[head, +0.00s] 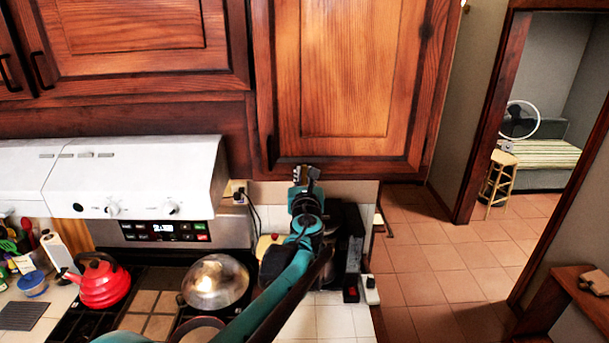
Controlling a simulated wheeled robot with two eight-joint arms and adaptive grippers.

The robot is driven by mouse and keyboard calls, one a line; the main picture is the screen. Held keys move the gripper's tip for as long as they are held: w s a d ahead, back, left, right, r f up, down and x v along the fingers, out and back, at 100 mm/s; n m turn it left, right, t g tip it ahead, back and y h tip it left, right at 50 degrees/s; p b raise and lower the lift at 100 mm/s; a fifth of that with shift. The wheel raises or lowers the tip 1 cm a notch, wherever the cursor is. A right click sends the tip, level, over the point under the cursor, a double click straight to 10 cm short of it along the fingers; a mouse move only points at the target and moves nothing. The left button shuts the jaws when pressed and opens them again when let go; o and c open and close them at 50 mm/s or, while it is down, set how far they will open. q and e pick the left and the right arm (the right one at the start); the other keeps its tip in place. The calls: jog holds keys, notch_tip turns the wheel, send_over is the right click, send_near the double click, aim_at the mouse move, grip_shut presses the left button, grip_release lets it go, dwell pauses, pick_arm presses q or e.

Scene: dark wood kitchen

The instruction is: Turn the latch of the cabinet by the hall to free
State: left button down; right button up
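The wooden cabinet (345,70) nearest the hall doorway hangs at the upper middle, its door shut. A dark upright handle (270,150) is at the door's lower left corner. I cannot make out a separate latch; one may be hidden behind my gripper. My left gripper (305,173) points up at the door's lower edge, right of the handle. Its two tips stand apart with nothing visible between them. I cannot tell whether it touches the door. My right gripper is not in view.
A white range hood (135,180) is at left. Below are a red kettle (102,282) and a domed metal lid (215,282) on the stove. Dark appliances stand on the counter behind my arm. The tiled floor (440,265) toward the hall is clear; a wooden stool (499,180) stands beyond.

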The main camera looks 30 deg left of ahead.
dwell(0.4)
pick_arm(q)
jog(key=shift+s+a+f+n+b, duration=0.45)
jog(key=shift+f+n+b, duration=0.3)
jog(key=shift+n, duration=2.2)
jog(key=shift+s+a+f+n+b, duration=0.2)
jog(key=shift+a+f+n+b, duration=0.5)
jog(key=shift+n, duration=2.3)
jog(key=shift+s+a+f+n+b, duration=0.4)
jog(key=shift+n+b, duration=0.5)
jog(key=shift+n, duration=2.05)
jog(key=shift+f, duration=0.1)
jog(key=c, duration=1.5)
grip_release()
jog(key=v, duration=1.2)
